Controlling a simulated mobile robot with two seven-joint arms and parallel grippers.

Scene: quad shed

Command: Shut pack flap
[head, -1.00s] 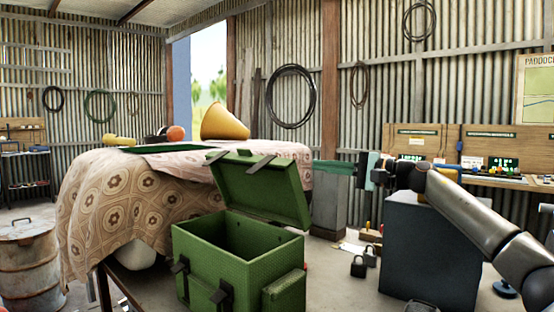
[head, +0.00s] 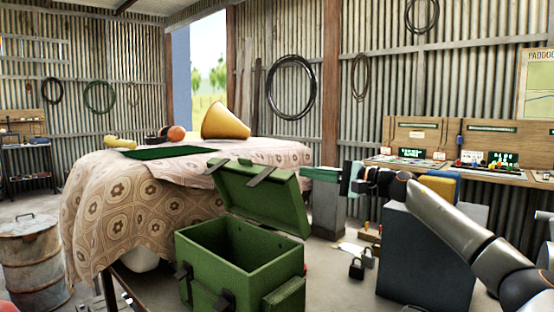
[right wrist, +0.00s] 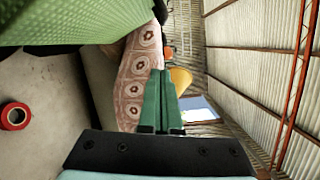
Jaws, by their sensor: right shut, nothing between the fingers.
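The green pack (head: 222,262) stands low in the middle of the head view, its box open at the top. Its flap (head: 262,200) is raised and leans back, tilted up at the right rear of the box, with dark straps on it. My right gripper (head: 306,174) comes in from the right and is shut and empty, its green fingers at the flap's upper right edge; I cannot tell if they touch it. In the right wrist view the shut fingers (right wrist: 161,100) point past a large green surface (right wrist: 60,20), likely the flap. My left gripper is not in view.
A table with a patterned cloth (head: 120,215) stands behind the pack, bearing a yellow cone (head: 226,122) and an orange ball (head: 176,133). A dark grey cabinet (head: 425,262) stands at the right below my right arm. A rusty drum (head: 30,265) is at far left.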

